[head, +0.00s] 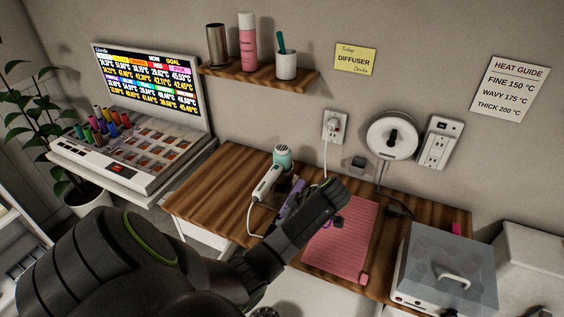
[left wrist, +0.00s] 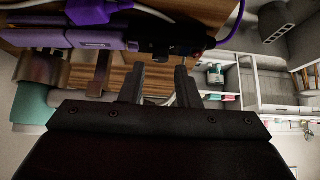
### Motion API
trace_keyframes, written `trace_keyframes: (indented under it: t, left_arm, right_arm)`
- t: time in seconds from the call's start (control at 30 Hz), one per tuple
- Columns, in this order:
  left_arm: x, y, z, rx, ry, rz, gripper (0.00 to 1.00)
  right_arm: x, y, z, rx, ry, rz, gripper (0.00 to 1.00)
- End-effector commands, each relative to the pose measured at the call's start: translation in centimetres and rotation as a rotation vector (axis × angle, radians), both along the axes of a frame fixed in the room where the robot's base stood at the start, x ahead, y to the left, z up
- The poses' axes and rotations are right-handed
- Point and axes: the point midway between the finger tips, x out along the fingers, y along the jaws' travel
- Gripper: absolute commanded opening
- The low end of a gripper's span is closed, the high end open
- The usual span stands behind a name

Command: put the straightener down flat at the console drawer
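A long purple tool, which looks like the straightener (head: 291,197), lies on the wooden counter, partly hidden behind my left arm. In the left wrist view the purple straightener (left wrist: 92,39) spans the upper left, beyond my fingers. My left gripper (head: 338,188) is over the counter by the pink mat's edge. In the left wrist view its two fingers (left wrist: 159,75) stand apart with nothing visible between them. The white console (head: 152,150) with a screen stands at the far left; a white ledge (head: 95,172) sticks out below it. My right gripper is out of view.
A white corded tool (head: 266,183) and a teal hair dryer (head: 283,155) are close to the straightener. A ribbed pink mat (head: 345,240) lies right of it. A clear-lidded box (head: 447,265) stands at the right. A shelf (head: 260,78) with cups hangs above.

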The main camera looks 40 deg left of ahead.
Motion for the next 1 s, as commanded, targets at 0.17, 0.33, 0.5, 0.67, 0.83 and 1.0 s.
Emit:
trace_keyframes:
  t: [0.17,0.33,0.5,0.67,0.83,1.0]
  left_arm:
    - [-0.6,1.4,-1.9,0.001,0.007,0.002,0.29]
    - [-0.7,1.8,-2.5,0.0,0.004,0.002,0.29]
    - [-0.7,1.8,-2.5,0.0,0.004,0.002,0.27]
    - [-0.7,1.8,-2.5,0.0,0.004,0.002,0.06]
    - [-0.7,1.8,-2.5,0.0,0.004,0.002,0.0]
    - [-0.7,1.8,-2.5,0.0,0.003,0.001,0.0]
  right_arm:
    - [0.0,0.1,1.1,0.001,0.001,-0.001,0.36]
    - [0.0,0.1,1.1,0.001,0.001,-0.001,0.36]
    - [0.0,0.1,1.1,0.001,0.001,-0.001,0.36]
    - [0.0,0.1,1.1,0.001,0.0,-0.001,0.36]
    - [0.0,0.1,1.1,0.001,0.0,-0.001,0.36]
    - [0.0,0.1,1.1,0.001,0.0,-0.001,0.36]
